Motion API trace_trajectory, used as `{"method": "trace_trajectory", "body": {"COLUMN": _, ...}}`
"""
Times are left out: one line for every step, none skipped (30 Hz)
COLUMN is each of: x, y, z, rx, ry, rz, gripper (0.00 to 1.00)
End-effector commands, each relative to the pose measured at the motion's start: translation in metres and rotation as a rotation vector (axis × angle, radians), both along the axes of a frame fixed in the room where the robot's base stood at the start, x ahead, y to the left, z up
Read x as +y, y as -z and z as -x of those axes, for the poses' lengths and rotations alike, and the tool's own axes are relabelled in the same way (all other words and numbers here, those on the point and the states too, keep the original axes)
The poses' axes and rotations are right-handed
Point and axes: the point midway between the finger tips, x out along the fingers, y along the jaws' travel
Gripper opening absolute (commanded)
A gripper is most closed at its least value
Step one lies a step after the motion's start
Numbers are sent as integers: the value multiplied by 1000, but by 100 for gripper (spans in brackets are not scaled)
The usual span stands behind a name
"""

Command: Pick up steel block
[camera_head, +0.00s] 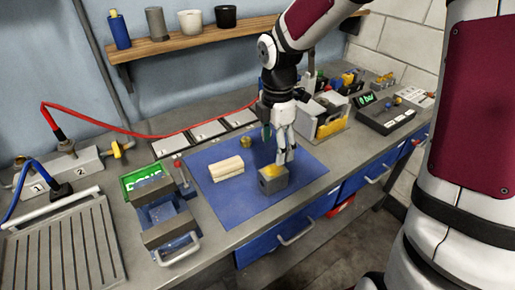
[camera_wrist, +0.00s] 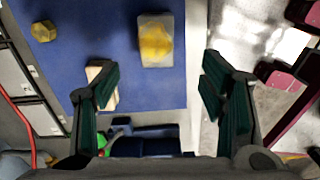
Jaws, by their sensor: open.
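The steel block (camera_head: 273,180) is a grey block with a yellow patch on top, on the right part of the blue mat (camera_head: 229,206). In the wrist view the steel block (camera_wrist: 155,42) lies ahead of the fingertips, between their lines. My gripper (camera_head: 281,152) is above and just behind the block in the head view. In the wrist view my gripper (camera_wrist: 160,80) has its green-padded fingers wide apart with nothing between them. I cannot tell the exact height above the block.
A pale wooden block (camera_head: 227,168) and a small brass piece (camera_head: 246,142) lie on the mat. A blue vise (camera_head: 167,216) stands left of the mat. A grey bin with yellow parts (camera_head: 322,122) stands behind right. A shelf (camera_head: 180,42) is on the wall.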

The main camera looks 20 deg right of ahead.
Motion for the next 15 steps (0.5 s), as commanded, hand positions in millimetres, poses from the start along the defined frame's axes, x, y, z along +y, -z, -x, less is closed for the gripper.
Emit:
{"method": "trace_trajectory", "body": {"x": 1, "y": 2, "z": -1, "rx": 5, "ry": -20, "rz": -8, "gripper": 65}}
{"method": "trace_trajectory", "body": {"x": 1, "y": 4, "z": -2, "rx": 6, "ry": -31, "rz": -11, "gripper": 65}}
{"method": "trace_trajectory", "body": {"x": 1, "y": 7, "z": -3, "rx": 7, "ry": -39, "rz": -13, "gripper": 65}}
{"method": "trace_trajectory", "body": {"x": 2, "y": 9, "z": -3, "rx": 8, "ry": -43, "rz": -14, "gripper": 65}}
{"method": "trace_trajectory", "body": {"x": 2, "y": 13, "z": -3, "rx": 9, "ry": -45, "rz": -14, "gripper": 65}}
{"method": "trace_trajectory", "body": {"x": 2, "y": 18, "z": -3, "rx": 10, "ry": -47, "rz": -14, "gripper": 65}}
{"method": "trace_trajectory", "body": {"x": 2, "y": 23, "z": -3, "rx": 11, "ry": -46, "rz": -14, "gripper": 65}}
{"method": "trace_trajectory", "body": {"x": 2, "y": 29, "z": -3, "rx": 11, "ry": -45, "rz": -14, "gripper": 65}}
{"method": "trace_trajectory", "body": {"x": 2, "y": 37, "z": -3, "rx": 11, "ry": -44, "rz": -15, "gripper": 65}}
{"method": "trace_trajectory", "body": {"x": 1, "y": 43, "z": -2, "rx": 12, "ry": -45, "rz": -14, "gripper": 65}}
{"method": "trace_trajectory", "body": {"x": 2, "y": 49, "z": -3, "rx": 11, "ry": -45, "rz": -14, "gripper": 65}}
{"method": "trace_trajectory", "body": {"x": 2, "y": 57, "z": -2, "rx": 11, "ry": -44, "rz": -14, "gripper": 65}}
{"method": "trace_trajectory", "body": {"x": 2, "y": 62, "z": -3, "rx": 10, "ry": -45, "rz": -14, "gripper": 65}}
{"method": "trace_trajectory", "body": {"x": 2, "y": 67, "z": -2, "rx": 11, "ry": -45, "rz": -14, "gripper": 65}}
{"method": "trace_trajectory", "body": {"x": 1, "y": 73, "z": -3, "rx": 9, "ry": -43, "rz": -13, "gripper": 65}}
